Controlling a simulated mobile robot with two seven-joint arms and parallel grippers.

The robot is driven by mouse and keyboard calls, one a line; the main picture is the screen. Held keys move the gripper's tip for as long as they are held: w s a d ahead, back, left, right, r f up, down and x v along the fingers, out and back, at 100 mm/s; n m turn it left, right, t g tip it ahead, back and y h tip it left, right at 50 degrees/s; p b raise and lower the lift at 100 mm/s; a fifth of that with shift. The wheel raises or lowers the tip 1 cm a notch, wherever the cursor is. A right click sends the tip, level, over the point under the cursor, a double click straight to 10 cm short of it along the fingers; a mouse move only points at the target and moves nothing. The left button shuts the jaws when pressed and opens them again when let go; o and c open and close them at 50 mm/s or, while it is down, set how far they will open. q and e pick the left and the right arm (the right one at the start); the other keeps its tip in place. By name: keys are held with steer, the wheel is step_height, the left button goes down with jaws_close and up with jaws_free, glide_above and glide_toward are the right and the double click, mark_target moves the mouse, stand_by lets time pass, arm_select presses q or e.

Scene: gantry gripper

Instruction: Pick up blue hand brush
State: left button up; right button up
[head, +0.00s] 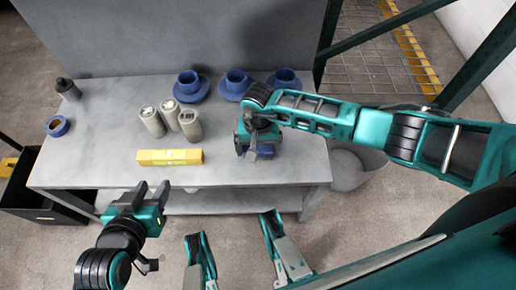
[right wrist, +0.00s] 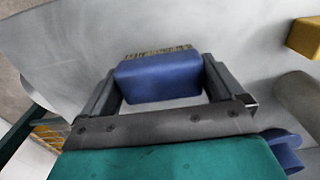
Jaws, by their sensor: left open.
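The blue hand brush (right wrist: 158,78) has a blue body and a fringe of tan bristles at its far edge in the right wrist view. In the head view the brush (head: 265,150) lies at the front right of the grey table, partly covered by my right gripper (head: 250,154). In the right wrist view the fingers of the right gripper (right wrist: 160,85) stand on both sides of the brush, very close to it. I cannot tell whether they press on it. My left gripper (head: 151,190) is open and empty, in front of the table's front edge.
The grey table (head: 90,130) also holds a yellow box (head: 170,157), several beige cans (head: 190,124), blue cups on saucers (head: 190,85) at the back, a dark bottle (head: 67,89) and a blue tape roll (head: 57,126). A round bin (head: 352,170) stands right of it.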

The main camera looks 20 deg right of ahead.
arm_select(q)
steer(key=shift+a, duration=0.15)
arm_select(e)
steer(key=c, duration=0.5)
steer(key=shift+o, duration=0.2)
steer(key=shift+r, duration=0.1)
steer(key=shift+w+r, duration=0.1)
steer(key=shift+r, duration=0.45)
arm_select(q)
steer(key=r+p, duration=0.1)
steer(key=a+r+p, duration=0.1)
steer(key=p, duration=0.3)
steer(key=shift+s+a+r, duration=0.15)
steer(key=shift+s+r, duration=0.15)
steer(key=shift+r, duration=0.1)
arm_select(e)
step_height(320, 180, up, 19)
steer(key=shift+f, duration=0.1)
